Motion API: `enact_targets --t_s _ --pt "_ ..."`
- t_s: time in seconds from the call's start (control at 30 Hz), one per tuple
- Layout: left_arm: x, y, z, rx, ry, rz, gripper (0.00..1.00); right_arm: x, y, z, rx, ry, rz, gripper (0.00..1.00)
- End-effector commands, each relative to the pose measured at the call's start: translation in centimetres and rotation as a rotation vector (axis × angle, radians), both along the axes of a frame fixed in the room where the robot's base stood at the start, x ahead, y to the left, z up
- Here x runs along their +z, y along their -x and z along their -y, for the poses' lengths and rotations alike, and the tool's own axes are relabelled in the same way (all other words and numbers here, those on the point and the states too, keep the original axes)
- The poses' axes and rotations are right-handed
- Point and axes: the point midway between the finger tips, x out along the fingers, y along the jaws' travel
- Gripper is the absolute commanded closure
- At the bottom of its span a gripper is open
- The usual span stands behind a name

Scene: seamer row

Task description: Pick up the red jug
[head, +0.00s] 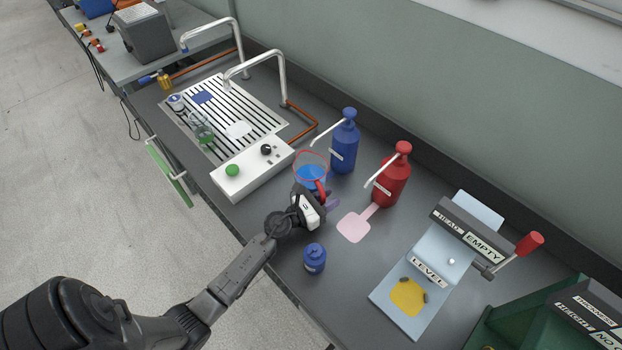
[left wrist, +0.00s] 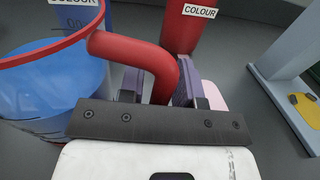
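The red jug is a clear vessel with a red rim, a red handle and blue liquid inside. It stands upright on the dark counter in the head view (head: 309,173). It fills the left of the left wrist view (left wrist: 35,80), where its red handle runs down between my purple finger pads. My left gripper (head: 322,199) is at the handle, with one finger on each side, also in the left wrist view (left wrist: 160,90). The fingers are close to the handle, but whether they press on it is unclear. My right gripper is not in view.
A blue pump bottle (head: 343,146) stands behind the jug and a red one (head: 391,176) to its right. A small blue bottle (head: 314,258) stands in front. A white control box (head: 250,168) is to the left. A pink patch (head: 353,227) lies flat.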

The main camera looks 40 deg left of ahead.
Motion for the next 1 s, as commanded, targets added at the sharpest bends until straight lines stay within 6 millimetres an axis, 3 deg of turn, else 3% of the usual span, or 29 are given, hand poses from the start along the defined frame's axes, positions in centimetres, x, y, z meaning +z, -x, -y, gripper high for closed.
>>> enact_targets --t_s 0.3,1.0 --pt "0.01 0.02 -0.02 0.0 0.0 0.0 0.99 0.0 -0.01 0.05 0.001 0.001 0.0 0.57" --pt "0.57 -0.03 -0.04 0.0 -0.003 0.004 1.0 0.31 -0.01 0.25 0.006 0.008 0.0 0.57"
